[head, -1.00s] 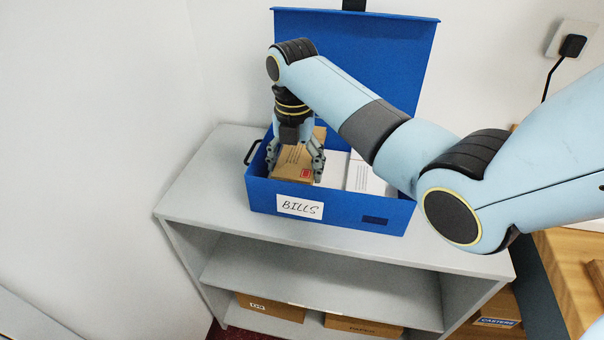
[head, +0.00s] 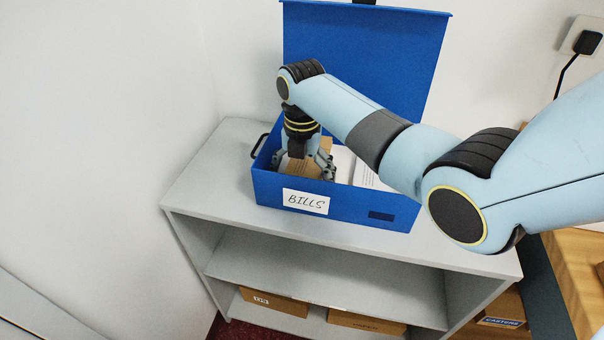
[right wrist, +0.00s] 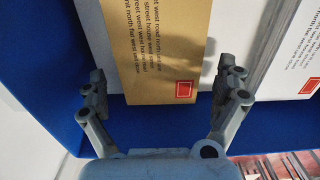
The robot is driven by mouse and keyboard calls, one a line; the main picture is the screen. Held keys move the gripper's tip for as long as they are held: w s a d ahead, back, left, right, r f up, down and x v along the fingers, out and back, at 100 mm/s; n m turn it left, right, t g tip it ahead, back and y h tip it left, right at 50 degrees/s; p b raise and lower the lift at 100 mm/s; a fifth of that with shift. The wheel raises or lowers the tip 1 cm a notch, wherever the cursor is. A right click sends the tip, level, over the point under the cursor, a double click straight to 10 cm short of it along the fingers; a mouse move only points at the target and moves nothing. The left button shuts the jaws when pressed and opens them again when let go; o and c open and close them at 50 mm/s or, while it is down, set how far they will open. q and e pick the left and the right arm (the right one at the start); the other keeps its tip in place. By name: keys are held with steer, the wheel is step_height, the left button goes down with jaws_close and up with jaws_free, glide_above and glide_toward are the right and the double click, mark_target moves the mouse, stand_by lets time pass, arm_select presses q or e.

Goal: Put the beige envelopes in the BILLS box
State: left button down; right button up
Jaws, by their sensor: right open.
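The blue BILLS box (head: 345,208) stands open on a grey shelf unit, its label on the front. My right gripper (head: 303,168) reaches down inside the box at its left side. Its fingers are open, one on each side of a beige envelope (head: 298,167). The right wrist view shows this beige envelope (right wrist: 160,55), with printed lines and a red stamp, between the spread fingers, with a gap on each side. In the head view the front wall hides its lower part. I cannot tell whether more beige envelopes lie under it. My left gripper is out of view.
White envelopes (head: 366,175) lie in the box to the right of the beige one; they also show in the right wrist view (right wrist: 285,60). The raised lid (head: 385,60) stands behind. The shelf top (head: 205,180) is clear left of the box. Cardboard boxes (head: 275,302) sit below.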

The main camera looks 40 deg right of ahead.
step_height(320, 180, up, 12)
stand_by(0.5)
stand_by(0.4)
